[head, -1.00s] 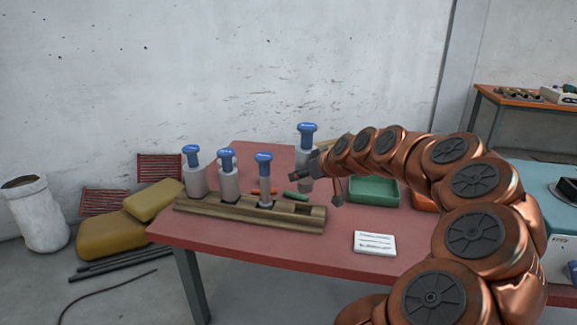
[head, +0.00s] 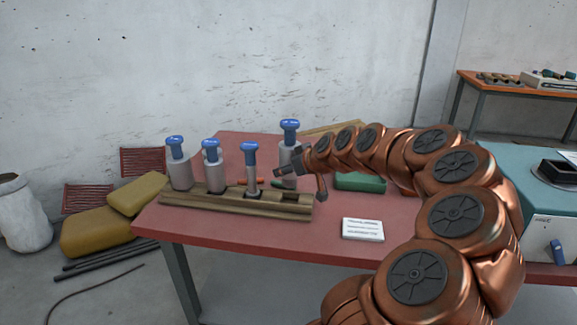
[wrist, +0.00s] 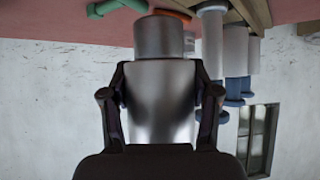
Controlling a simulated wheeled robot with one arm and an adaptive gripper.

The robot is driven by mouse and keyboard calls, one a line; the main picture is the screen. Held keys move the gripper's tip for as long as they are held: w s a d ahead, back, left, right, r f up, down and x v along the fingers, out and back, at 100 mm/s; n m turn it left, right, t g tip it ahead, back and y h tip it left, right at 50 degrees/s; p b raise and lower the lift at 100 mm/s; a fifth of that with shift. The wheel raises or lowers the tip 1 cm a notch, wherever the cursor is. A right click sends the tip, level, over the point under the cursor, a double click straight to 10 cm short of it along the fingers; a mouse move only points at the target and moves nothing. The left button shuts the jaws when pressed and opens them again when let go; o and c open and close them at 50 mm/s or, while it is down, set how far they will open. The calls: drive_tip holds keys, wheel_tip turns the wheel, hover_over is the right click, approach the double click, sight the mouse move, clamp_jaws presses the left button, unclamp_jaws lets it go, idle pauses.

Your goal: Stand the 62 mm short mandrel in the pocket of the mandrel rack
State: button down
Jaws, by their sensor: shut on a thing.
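The short mandrel, a grey metal cylinder with a blue knob (head: 290,127), is upright in my gripper (head: 288,172), above and behind the right part of the mandrel rack (head: 240,204). In the wrist view its shiny body (wrist: 160,85) fills the space between the two fingers of my gripper (wrist: 159,95), with a narrower step at its table-side end. The rack is a long olive-brown block. Its open pocket (head: 296,197) shows near the right end. I cannot tell exactly how far the mandrel is above the pocket.
Three other blue-knobbed mandrels stand in the rack: left (head: 179,163), middle (head: 212,165) and right (head: 251,170). A green tray (head: 360,182) and a white card (head: 362,229) lie to the right on the red table (head: 190,238). Small orange and green pieces lie behind the rack.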

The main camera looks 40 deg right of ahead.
sight(288, 181)
drive_tip(key=shift+f, duration=2.15)
drive_tip(key=shift+f+b, duration=1.2)
drive_tip(key=shift+f, duration=0.05)
drive_tip(key=shift+c, duration=1)
unclamp_jaws()
drive_tip(key=shift+s, duration=0.1)
drive_tip(key=v, duration=1.1)
drive_tip(key=shift+s+r, duration=0.25)
drive_tip(key=shift+s, duration=0.05)
